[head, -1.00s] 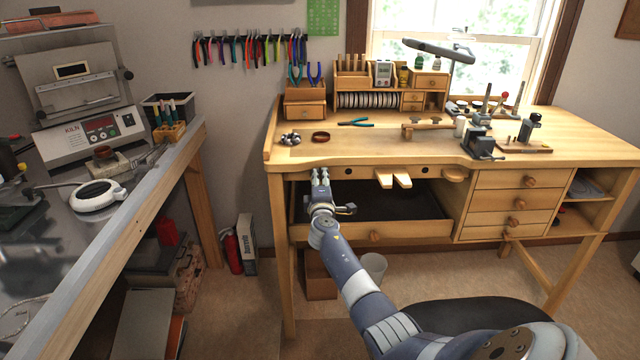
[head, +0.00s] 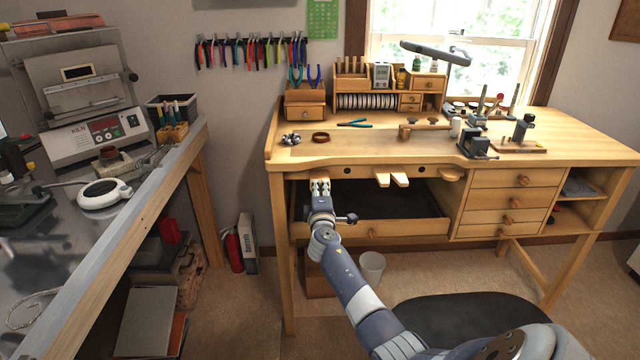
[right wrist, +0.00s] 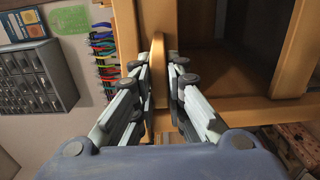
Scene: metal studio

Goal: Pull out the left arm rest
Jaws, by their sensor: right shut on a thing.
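The left arm rest (right wrist: 158,72) is a thin wooden piece seen edge-on in the right wrist view. My right gripper (right wrist: 160,62) is shut on it, with one finger on each side. In the head view my right gripper (head: 320,183) is at the front edge of the workbench (head: 560,152), near its left end. A little light wood shows at its fingertips, but the fingers hide most of the arm rest there. The right arm rest (head: 452,175) is a small rounded wooden piece under the bench's front edge. My left gripper is not in view.
A wide open drawer (head: 405,228) lies below my right gripper. A dark chair seat (head: 455,312) stands before the bench, beside my arm. Tools stand on the bench top. A metal-topped table (head: 150,195) with a kiln (head: 92,130) is at the left.

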